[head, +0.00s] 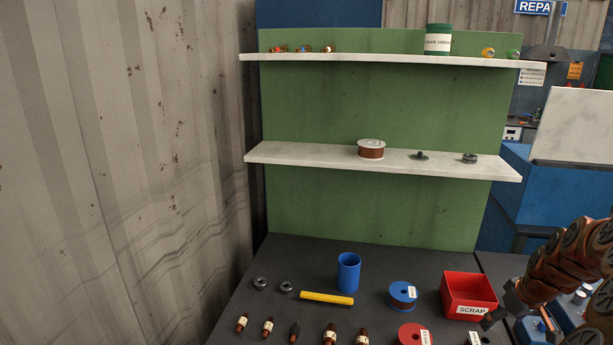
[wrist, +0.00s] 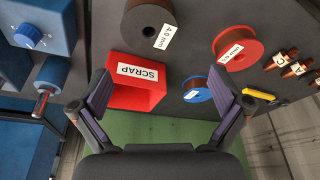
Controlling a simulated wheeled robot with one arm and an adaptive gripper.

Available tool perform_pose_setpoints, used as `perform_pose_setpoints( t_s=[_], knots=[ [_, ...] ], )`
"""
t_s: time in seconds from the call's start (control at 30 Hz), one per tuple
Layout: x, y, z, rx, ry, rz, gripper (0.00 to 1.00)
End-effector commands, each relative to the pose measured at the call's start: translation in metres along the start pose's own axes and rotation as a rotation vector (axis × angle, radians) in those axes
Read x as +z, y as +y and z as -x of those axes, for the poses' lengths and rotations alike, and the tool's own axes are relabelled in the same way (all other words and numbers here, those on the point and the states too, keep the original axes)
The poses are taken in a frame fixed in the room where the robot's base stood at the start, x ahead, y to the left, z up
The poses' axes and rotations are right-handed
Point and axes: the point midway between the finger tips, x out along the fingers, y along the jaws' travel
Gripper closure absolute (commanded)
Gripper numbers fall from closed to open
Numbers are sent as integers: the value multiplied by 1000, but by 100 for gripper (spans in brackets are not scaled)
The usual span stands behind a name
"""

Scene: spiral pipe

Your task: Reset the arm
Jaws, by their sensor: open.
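My arm reaches in from the right edge in the head view. My gripper (head: 516,320) is at the lower right, close to the red SCRAP bin (head: 468,291). In the wrist view my gripper (wrist: 165,82) has its two purple-padded fingers spread wide, with nothing held. The SCRAP bin (wrist: 136,85) shows beyond and between the fingers, nearer the left one. I cannot tell whether a finger touches it.
A blue spool (head: 402,295), red spool (head: 414,335), yellow rod (head: 326,298), blue cup (head: 348,272) and several labelled brown pieces lie on the dark table. A brown-black spool (wrist: 148,25) is near my gripper. Shelves (head: 380,160) stand behind; a corrugated wall (head: 120,170) is left.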

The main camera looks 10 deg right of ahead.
Motion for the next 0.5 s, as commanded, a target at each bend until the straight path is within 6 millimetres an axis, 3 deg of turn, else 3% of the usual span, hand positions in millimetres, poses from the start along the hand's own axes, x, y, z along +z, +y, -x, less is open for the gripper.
perform_pose_setpoints(
  t_s=[0.27, 0.5],
  knots=[
    [-25, -114, 36, -71, -51, 45, 0],
    [-11, -212, 68, -110, -134, 62, 0]
  ],
)
